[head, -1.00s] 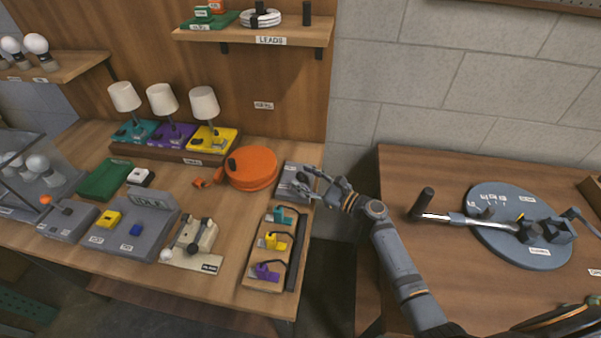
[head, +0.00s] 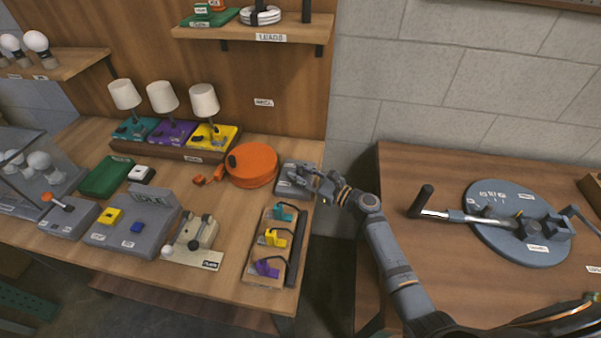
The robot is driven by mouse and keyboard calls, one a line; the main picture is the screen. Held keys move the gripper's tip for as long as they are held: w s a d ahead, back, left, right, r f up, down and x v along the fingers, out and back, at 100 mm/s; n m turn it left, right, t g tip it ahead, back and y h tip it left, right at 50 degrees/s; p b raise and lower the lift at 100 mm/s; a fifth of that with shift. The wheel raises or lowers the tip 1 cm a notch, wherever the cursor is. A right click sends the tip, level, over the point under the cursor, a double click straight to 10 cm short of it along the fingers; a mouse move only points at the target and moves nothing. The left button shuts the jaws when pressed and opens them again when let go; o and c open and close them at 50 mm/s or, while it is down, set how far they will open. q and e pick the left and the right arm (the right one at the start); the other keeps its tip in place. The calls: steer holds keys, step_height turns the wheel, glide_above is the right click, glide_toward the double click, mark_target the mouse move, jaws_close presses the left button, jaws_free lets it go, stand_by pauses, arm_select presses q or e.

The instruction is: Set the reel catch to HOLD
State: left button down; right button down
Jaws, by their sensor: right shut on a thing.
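The orange reel (head: 252,165) lies on the wooden bench, near the back edge. A small grey block (head: 290,187) with a pale label sits just right of the reel; it appears to be the reel catch. Its lettering is too small to read. My right gripper (head: 319,182) is at the right side of this block with its fingers shut on a small part there. The fingers hide that part, so I cannot tell its setting. My left gripper is not in view.
A wooden tray (head: 255,277) with teal, yellow and purple pieces lies in front of the block. Three lamps (head: 204,102) stand behind, left of the reel. A gap separates this bench from the right table, which holds a round blue-grey plate (head: 483,238).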

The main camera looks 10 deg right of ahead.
steer(key=shift+w+r+p, duration=0.1)
steer(key=shift+r+p, duration=0.15)
steer(key=shift+p, duration=0.35)
steer(key=w+m+g+p, duration=0.1)
steer(key=p, duration=0.2)
steer(key=w+d+m+g+p, duration=0.1)
steer(key=m+p, duration=0.1)
steer(key=p, duration=0.1)
steer(key=w+r+m+h+p, duration=0.1)
steer(key=m+p, duration=0.1)
steer(key=p, duration=0.1)
steer(key=shift+d+r+g+p, duration=0.1)
steer(key=shift+d+g+p, duration=0.1)
steer(key=shift+g+p, duration=0.15)
steer(key=shift+w+d+m+g+p, duration=0.15)
steer(key=shift+w+m+g+p, duration=0.3)
steer(key=shift+m, duration=0.35)
steer(key=shift+w+d+f+m+g, duration=0.2)
steer(key=shift+w+f+m+g, duration=0.15)
steer(key=shift+w+m+g, duration=0.2)
steer(key=shift+w+d+f+m+g+b, duration=0.15)
steer(key=shift+w+f+m+g+b, duration=0.15)
steer(key=shift+m, duration=0.25)
steer(key=shift+w+d+f+m+g+b, duration=0.25)
steer(key=shift+w+m+g+b, duration=0.15)
steer(key=shift+m+g+b, duration=0.4)
